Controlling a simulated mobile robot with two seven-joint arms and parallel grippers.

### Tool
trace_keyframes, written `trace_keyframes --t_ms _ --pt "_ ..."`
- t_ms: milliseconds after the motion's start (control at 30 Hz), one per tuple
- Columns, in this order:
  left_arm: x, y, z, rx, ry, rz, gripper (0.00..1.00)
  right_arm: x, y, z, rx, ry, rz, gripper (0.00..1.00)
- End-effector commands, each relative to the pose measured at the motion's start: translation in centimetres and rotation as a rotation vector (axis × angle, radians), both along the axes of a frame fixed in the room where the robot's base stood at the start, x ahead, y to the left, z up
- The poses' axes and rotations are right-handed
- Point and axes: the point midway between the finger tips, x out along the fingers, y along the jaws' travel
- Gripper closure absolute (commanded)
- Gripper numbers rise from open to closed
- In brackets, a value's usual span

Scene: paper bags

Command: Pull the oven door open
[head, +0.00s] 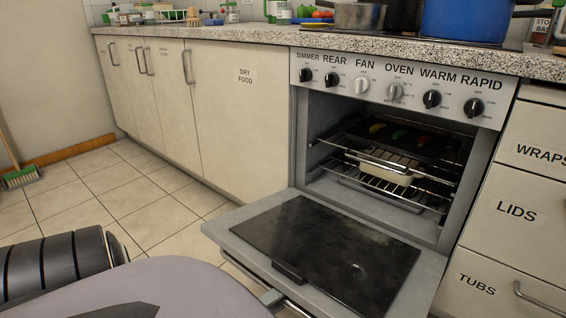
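The oven door (318,252) is hinged down at the bottom of the oven (455,180) and lies open, with its dark inner glass panel facing up. A small dark catch sits near its front edge. Part of a metal bar (292,305) shows along the door's front edge at the bottom of the view; the rest is hidden by my own body and the frame edge. The cavity is exposed, with wire racks (400,190) and a light dish (385,172) inside. A black segmented part of mine shows at lower left.
Cream cupboards (235,115) stand left of the oven, and labelled drawers (515,215) stand right. The speckled worktop (270,35) above carries pots, including a blue one (465,20). A broom (20,177) stands at far left. The tiled floor (90,195) is clear.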

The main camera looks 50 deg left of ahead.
Motion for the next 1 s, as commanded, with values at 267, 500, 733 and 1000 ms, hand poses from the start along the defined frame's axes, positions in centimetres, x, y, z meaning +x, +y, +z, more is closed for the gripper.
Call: trace_keyframes --t_ms 267,500,733,1000 --pt "-4.3 1.0 -1.5 0.002 0.005 0.004 0.52 0.0 0.0 0.0 0.0 0.001 0.001 0.57" --pt "-5.8 1.2 -1.9 0.0 0.004 0.005 0.52 0.0 0.0 -0.1 0.0 0.001 0.0 0.57" --pt "-5.8 1.2 -1.9 0.0 0.004 0.005 0.55 0.0 0.0 -0.1 0.0 0.001 0.0 0.57" --pt "-5.0 0.3 -1.7 -0.036 -0.023 0.021 0.55 0.0 0.0 0.1 0.001 0.003 0.001 0.57"
